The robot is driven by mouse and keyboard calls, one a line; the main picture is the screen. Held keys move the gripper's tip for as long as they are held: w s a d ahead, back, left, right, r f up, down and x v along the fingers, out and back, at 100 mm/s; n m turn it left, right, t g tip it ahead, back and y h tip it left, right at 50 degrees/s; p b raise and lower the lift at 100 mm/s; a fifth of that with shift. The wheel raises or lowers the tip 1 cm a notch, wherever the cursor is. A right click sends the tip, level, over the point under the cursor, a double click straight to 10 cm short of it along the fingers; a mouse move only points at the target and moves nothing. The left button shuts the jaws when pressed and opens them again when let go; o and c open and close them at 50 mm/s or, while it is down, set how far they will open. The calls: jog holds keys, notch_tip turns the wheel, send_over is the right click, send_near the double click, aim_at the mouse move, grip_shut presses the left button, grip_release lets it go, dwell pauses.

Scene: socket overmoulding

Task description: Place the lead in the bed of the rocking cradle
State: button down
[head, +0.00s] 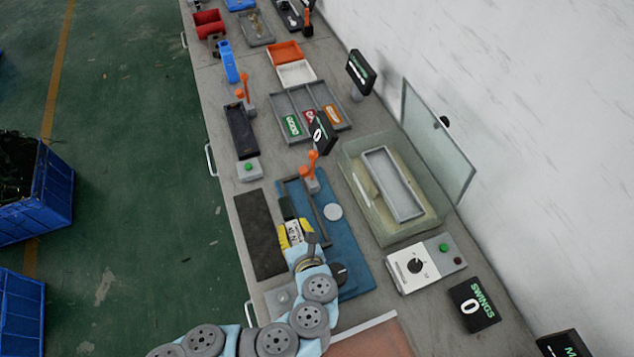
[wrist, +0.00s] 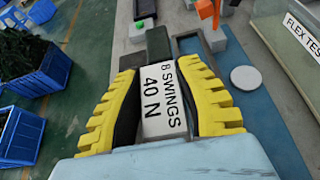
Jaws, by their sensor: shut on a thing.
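My gripper (head: 291,232) has yellow ribbed fingers; in the wrist view (wrist: 158,72) they are closed on the sides of a pale grey block (wrist: 164,110) lettered "8 SWINGS 40 N". The block's label also shows between the fingers in the head view. A dark green piece (wrist: 158,43) lies just beyond it; I cannot tell whether they are joined. I cannot make out a cable or lead for certain. A clear-walled case (head: 356,205) at the right holds a long grey tray (head: 378,161), which may be the cradle bed. My gripper is left of this case, over a blue mat (head: 350,255).
A dark mat (head: 260,236) lies left of the gripper. An orange-handled fixture (head: 311,178) and a pale disc (head: 333,212) are close by. A control box (head: 418,265) and "SWINGS 0" display (head: 474,302) stand at the right. An open glass panel (head: 437,140) stands behind the case.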

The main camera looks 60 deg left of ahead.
jog(key=shift+d, duration=0.1)
jog(key=w+d+m+t+h, duration=0.2)
jog(key=w+d+m+t, duration=0.3)
jog(key=w, duration=0.7)
jog(key=w+d+m+t+h, duration=0.35)
jog(key=w+d, duration=0.35)
jog(key=w, duration=0.5)
jog(key=w+d+r+m+t+h, duration=0.25)
jog(key=w+d+m+h, duration=0.2)
jog(key=w+d, duration=0.65)
jog(key=w+d+r+m+t+h, duration=0.1)
jog(key=w+d+r+m+h, duration=0.1)
jog(key=d, duration=0.5)
jog(key=w+d+r+m+h, duration=0.1)
jog(key=w+d+m+h, duration=0.1)
jog(key=d, duration=0.4)
jog(key=s+r+p, duration=1.1)
jog(key=r+p, duration=0.1)
jog(key=p, duration=0.5)
jog(key=shift+r, duration=0.4)
